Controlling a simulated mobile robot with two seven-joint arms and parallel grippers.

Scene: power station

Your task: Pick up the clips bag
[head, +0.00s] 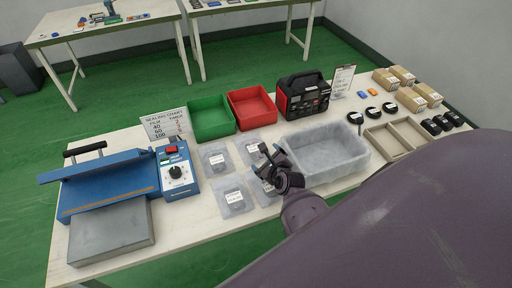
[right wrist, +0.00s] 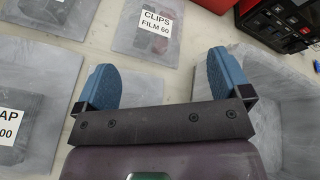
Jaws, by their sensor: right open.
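The clips bag (right wrist: 148,24) is a flat clear bag with dark contents and a white label reading "CLIPS FILM 60". It lies on the table at the top middle of the right wrist view. In the head view it appears to be the back right bag (head: 251,148) of the group. My right gripper (right wrist: 160,72) has its two blue fingers spread wide with nothing held. It is above the table, short of the clips bag and apart from it. In the head view the right gripper (head: 268,160) is beside the grey bin and partly covers the front right bag. My left gripper is not in view.
Other labelled bags (head: 216,157) (head: 233,196) (head: 266,188) lie close by. The grey bin (head: 345,168) stands directly right of the gripper. A green bin (head: 211,118), a red bin (head: 252,107) and a black-red power unit (head: 303,95) stand behind. A blue sealer (head: 105,183) is at left.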

